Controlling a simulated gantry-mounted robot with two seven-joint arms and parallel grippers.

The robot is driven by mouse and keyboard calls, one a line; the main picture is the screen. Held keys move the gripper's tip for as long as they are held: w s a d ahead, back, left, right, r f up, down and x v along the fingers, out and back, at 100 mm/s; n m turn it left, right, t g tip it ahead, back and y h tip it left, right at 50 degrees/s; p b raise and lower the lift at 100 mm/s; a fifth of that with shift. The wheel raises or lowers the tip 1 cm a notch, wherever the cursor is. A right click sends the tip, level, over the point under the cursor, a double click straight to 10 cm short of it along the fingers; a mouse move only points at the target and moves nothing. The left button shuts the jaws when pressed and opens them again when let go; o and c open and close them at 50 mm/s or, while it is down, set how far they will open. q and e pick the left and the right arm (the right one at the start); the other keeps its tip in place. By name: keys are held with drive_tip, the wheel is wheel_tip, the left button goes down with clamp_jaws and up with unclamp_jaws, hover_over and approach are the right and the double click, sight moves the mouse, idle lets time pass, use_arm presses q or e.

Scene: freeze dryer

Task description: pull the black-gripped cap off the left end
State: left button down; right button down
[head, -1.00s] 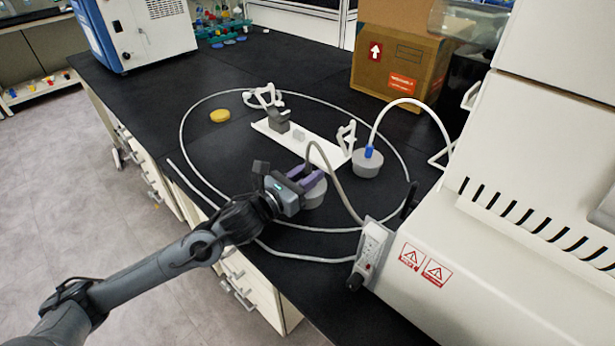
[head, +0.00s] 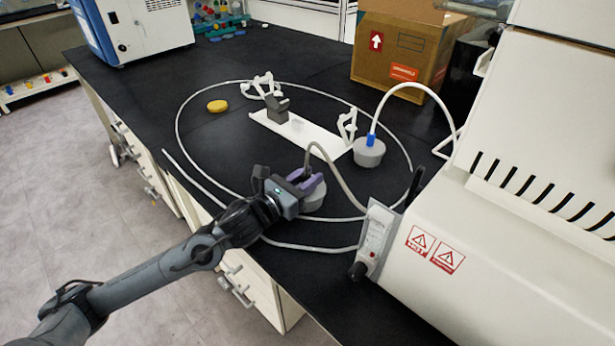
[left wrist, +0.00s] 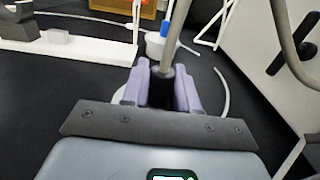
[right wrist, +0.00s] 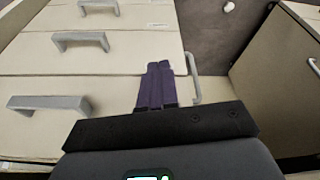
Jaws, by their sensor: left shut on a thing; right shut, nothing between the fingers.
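My left gripper (head: 306,185) is shut on the black grip (left wrist: 162,88) of a round grey cap (head: 313,201). A grey hose (head: 342,172) rises from this grip and bends over to the right. The cap is under the fingers, mostly hidden in the left wrist view; I cannot tell whether it touches the bench. A second grey cap (head: 369,154) with a blue grip (head: 371,139) stands on the bench farther back right, on a white hose. My right gripper (right wrist: 156,86) is shut and empty in front of cabinet drawers.
A white stand (head: 318,141) with white clamps and a dark grey block (head: 277,109) lies behind the left gripper. A hose loop (head: 181,125) circles the bench. A yellow disc (head: 217,106) lies at left. A white machine (head: 480,240) borders the right; a cardboard box (head: 400,60) stands behind.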

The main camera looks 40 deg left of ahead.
use_arm(q)
drive_tip(key=shift+f+b, duration=0.25)
drive_tip(key=shift+b, duration=0.15)
idle(0.6)
drive_tip(key=c, duration=0.8)
unclamp_jaws()
drive_tip(key=shift+o, duration=0.3)
drive_tip(key=shift+f, duration=0.1)
drive_tip(key=o, duration=0.6)
